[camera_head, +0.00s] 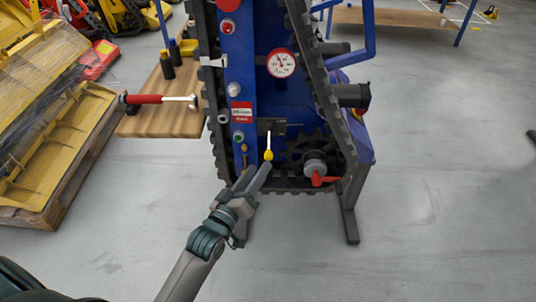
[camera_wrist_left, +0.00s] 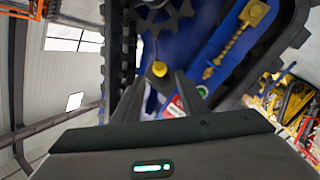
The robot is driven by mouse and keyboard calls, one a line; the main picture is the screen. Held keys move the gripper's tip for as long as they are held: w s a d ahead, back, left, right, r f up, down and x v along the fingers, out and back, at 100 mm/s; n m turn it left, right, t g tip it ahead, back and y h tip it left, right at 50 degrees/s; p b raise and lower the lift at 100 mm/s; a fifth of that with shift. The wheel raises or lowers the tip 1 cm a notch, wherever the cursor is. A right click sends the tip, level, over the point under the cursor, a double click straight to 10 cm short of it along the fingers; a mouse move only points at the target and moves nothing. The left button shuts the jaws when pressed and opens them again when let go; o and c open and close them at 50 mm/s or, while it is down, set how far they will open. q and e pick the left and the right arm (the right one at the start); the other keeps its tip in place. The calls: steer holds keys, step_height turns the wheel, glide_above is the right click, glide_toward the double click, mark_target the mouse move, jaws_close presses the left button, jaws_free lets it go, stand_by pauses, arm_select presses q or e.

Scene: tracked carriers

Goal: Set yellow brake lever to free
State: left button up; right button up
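The brake lever is a thin pale rod with a yellow knob (camera_head: 268,155) at its lower end. It hangs nearly straight down in front of a dark plate (camera_head: 271,127) on the blue tracked carrier (camera_head: 240,60). My left gripper (camera_head: 256,172) is just below the knob, with its two fingers apart. In the left wrist view the yellow knob (camera_wrist_left: 159,69) shows beyond and between the spread fingertips (camera_wrist_left: 158,88); I cannot tell whether either touches it. Lettering by the lever is too small to read. My right gripper is not in view.
A red-handled crank (camera_head: 322,180) sits right of the lever, beside a black track (camera_head: 335,130). A wooden table (camera_head: 160,122) with a red-handled hammer (camera_head: 155,99) stands left. Yellow parts (camera_head: 65,140) lie on a pallet at far left. The floor at right is mostly clear.

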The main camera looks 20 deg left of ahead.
mark_target(265, 159)
arm_select(q)
steer(key=w, duration=0.5)
steer(key=w+d, duration=0.1)
steer(key=w, duration=0.1)
steer(key=shift+w+d, duration=0.1)
steer(key=shift+w, duration=0.1)
steer(key=shift+c, duration=0.3)
jaws_close()
